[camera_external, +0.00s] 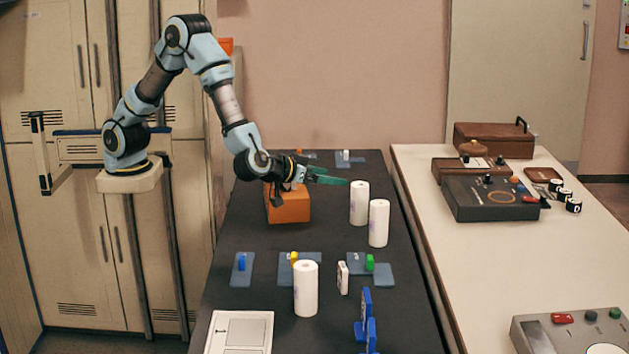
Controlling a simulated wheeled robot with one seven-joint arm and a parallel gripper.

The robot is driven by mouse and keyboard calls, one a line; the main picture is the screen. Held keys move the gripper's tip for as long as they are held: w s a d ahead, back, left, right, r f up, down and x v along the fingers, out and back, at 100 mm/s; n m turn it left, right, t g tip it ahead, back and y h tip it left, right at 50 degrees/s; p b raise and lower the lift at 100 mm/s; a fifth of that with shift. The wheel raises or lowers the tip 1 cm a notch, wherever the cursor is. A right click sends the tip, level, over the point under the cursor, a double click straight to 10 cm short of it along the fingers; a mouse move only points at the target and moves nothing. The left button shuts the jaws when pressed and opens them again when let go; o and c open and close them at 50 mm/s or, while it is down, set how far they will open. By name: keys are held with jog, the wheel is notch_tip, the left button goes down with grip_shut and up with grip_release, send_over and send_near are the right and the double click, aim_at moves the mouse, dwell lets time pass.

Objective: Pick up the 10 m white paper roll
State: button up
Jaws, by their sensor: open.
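Three white paper rolls stand upright on the dark table (245,225). One roll (359,203) is at the back and a second roll (378,224) stands close in front of it to the right. A third roll (306,288) stands apart, nearer the front. Any length marking is too small to read, so I cannot tell which is the 10 m roll. My gripper (338,181) is open and empty, with green fingers reaching right. Its tips are close to the upper left of the back roll; I cannot tell if they touch it.
An orange box (288,205) stands below my wrist. Blue pads with small coloured items (242,268) lie mid-table. Blue stands (367,325) and a pale flat panel (240,333) are at the front. A white table (500,255) with devices is at right.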

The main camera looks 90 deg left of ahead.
aim_at(351, 192)
jog(key=shift+w+a+f+p, duration=0.4)
jog(key=shift+w+a+f, duration=0.4)
jog(key=shift+w+f, duration=0.55)
jog(key=shift+w+a+f+p, duration=0.45)
jog(key=shift+w+a+f, duration=0.45)
jog(key=shift+w, duration=0.7)
jog(key=shift+w+a+f+p, duration=0.4)
jog(key=shift+w+a+f, duration=0.3)
jog(key=shift+w+f, duration=0.7)
jog(key=shift+r, duration=0.15)
grip_shut()
